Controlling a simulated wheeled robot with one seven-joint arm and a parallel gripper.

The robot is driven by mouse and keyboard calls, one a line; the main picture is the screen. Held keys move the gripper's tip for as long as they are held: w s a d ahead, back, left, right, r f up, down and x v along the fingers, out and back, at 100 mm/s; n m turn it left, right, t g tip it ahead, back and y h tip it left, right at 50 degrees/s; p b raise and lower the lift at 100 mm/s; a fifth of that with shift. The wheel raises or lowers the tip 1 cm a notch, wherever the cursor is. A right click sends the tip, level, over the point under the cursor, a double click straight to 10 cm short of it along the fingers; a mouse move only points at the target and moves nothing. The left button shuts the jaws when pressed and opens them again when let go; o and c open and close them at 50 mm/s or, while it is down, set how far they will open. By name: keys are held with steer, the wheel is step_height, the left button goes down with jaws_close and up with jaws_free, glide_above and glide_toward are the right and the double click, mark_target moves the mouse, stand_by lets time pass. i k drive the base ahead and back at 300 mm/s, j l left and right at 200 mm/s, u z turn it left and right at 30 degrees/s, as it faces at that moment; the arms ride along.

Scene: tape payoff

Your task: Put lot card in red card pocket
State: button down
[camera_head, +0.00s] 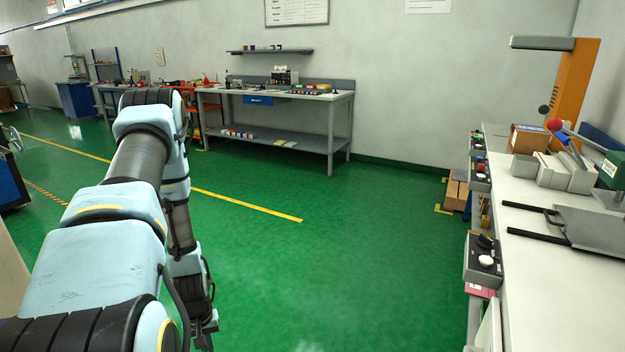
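My arm fills the left side and bends down behind itself. Its lower end, where my gripper (207,328) seems to be, shows only in part at the bottom edge, and its fingers cannot be made out. I cannot make out a lot card for certain. A pink-red flat piece (480,291) shows under the front edge of the right workbench, below a grey control box; I cannot tell whether it is the red card pocket. My gripper's lower end is well to the left of it, over the green floor.
The right workbench (545,276) carries a grey plate with black rails (585,228), pale blocks (566,172), and an orange post (574,85). Grey control boxes (483,262) line its front edge. A grey workbench (340,97) stands at the back wall. The green floor (340,240) between is clear.

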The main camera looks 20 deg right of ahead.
mark_target(512, 130)
steer(key=i+l+z, duration=0.2)
steer(key=i+z, duration=0.25)
steer(key=i, duration=0.25)
steer(key=i+z, duration=0.45)
steer(key=i, duration=0.3)
steer(key=i+z, duration=0.1)
steer(key=i, duration=0.75)
steer(key=i+j+z, duration=0.1)
steer(key=i, duration=0.8)
steer(key=i+z, duration=0.2)
steer(key=i, duration=0.65)
steer(key=i+j+z, duration=0.1)
steer(key=i+z, duration=0.15)
steer(key=i, duration=0.6)
steer(key=i+z, duration=0.4)
steer(key=i, duration=0.15)
steer(key=i+j+z, duration=0.35)
steer(key=i, duration=0.2)
